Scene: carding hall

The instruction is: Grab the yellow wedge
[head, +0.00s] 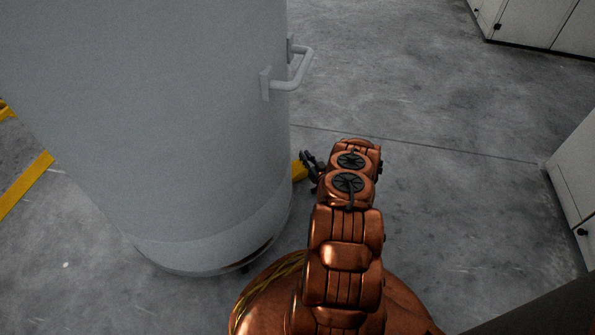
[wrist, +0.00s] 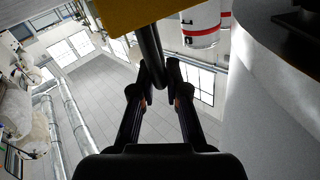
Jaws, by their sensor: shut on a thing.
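The yellow wedge (head: 299,171) shows as a small patch between the grey drum and my gripper, with the drum hiding part of it. In the wrist view its flat yellow face (wrist: 165,12) fills the top middle, cut off by the frame. A dark rod runs down from it between my fingers. My gripper (wrist: 158,75) is shut on this dark rod, which appears to be part of the wedge. In the head view my gripper (head: 312,170) is close to the drum's lower right side. Whether the wedge touches the floor cannot be told.
The large grey drum (head: 165,120) with a side handle (head: 300,70) stands close left of my gripper. White cabinets (head: 545,22) stand at the back right and right edge. Yellow floor marking (head: 25,185) lies at left. The grey floor right of my arm is clear.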

